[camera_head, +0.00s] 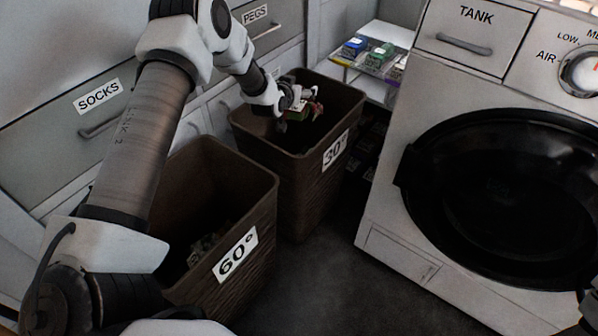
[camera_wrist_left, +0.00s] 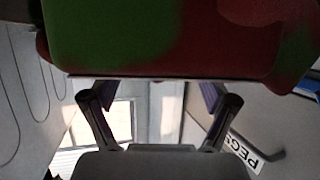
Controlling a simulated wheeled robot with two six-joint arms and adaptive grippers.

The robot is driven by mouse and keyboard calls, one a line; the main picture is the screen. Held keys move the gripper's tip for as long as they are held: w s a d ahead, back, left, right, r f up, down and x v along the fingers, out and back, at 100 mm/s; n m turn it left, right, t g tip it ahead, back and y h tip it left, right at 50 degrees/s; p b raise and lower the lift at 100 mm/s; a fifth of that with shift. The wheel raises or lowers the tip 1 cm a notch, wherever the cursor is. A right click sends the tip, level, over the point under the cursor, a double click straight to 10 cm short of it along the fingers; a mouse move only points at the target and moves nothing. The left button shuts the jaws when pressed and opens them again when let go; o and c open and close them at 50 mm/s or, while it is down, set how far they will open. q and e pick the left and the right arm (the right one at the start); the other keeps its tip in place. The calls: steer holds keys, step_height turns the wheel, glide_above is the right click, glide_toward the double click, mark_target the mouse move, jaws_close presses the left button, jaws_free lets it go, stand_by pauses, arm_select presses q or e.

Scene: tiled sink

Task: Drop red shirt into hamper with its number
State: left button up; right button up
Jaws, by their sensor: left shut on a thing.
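A red shirt with a green area (camera_head: 316,108) hangs in my left gripper (camera_head: 296,104), above the open mouth of the brown hamper labelled 30° (camera_head: 297,182). In the left wrist view the shirt (camera_wrist_left: 215,45) fills the top of the picture, and my left gripper (camera_wrist_left: 161,98) is shut on it. A second brown hamper, labelled 60° (camera_head: 232,278), stands nearer, with some items low inside it. Any number on the shirt is not readable. Only a small dark part of my right arm shows at the lower right edge; its gripper cannot be made out.
Drawers labelled SOCKS (camera_head: 98,97) and PEGS (camera_head: 255,14) line the left wall behind the hampers. A washing machine (camera_head: 405,205) with a round black door stands at right. A shelf (camera_head: 376,29) with coloured boxes is at the back. Dark floor is clear in front.

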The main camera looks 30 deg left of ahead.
arm_select(q)
steer(key=shift+r, duration=0.1)
steer(key=o, duration=1.1)
steer(key=v, duration=1.2)
